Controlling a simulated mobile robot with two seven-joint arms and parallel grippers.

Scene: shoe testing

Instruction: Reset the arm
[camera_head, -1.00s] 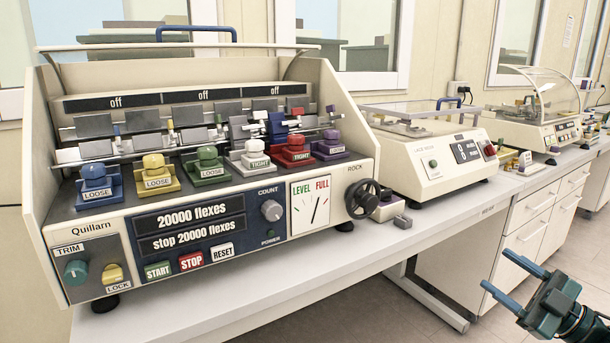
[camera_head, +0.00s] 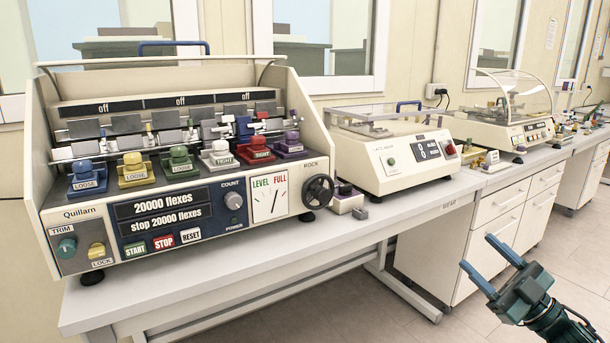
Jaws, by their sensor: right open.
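My right gripper (camera_head: 492,265) shows at the lower right of the head view. Its two blue fingers are spread apart with nothing between them. It hangs over the floor in front of the bench, apart from the bench and the machines. My left gripper is not in view. The cream Quillam flexing machine (camera_head: 325,185) stands on the bench at the left, with several coloured clamps marked LOOSE or TIGHT. Its display (camera_head: 164,210) reads 20000 flexes and stop 20000 flexes.
The grey bench top (camera_head: 400,215) runs from the front left to the back right. A second cream machine (camera_head: 400,165) with a clear lid and a third with a curved clear cover (camera_head: 510,130) stand farther along. White drawers (camera_head: 500,225) are under the bench. The floor (camera_head: 400,325) in front is clear.

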